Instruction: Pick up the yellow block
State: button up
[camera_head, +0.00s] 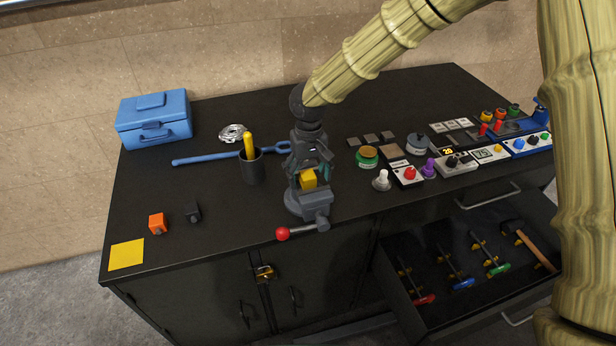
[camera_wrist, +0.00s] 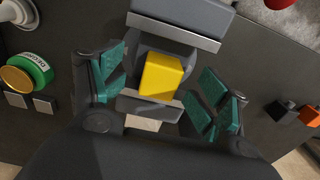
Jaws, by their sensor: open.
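The yellow block (camera_head: 308,180) sits in the grey vise (camera_head: 313,203) near the front middle of the black workbench. In the wrist view the yellow block (camera_wrist: 161,75) lies between the vise's two jaws (camera_wrist: 175,31). My gripper (camera_head: 310,160) is above the vise, pointing down. In the wrist view my gripper (camera_wrist: 160,88) is open, with teal finger pads on the left and right of the block and a gap on each side. Whether the vise jaws press on the block I cannot tell.
The vise's red-knobbed handle (camera_head: 283,234) sticks out at the front. A dark cup (camera_head: 252,168) and blue wrench (camera_head: 205,158) lie to the left. A green-and-yellow tin (camera_head: 367,157) and control boxes (camera_head: 408,176) stand to the right. An open tool drawer (camera_head: 470,265) juts out below.

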jog(key=shift+s+f, duration=0.25)
jog(key=shift+f, duration=0.35)
jog(key=shift+r, duration=0.15)
jog(key=c, duration=1.2)
jog(key=shift+r, duration=0.1)
jog(key=shift+c, duration=0.2)
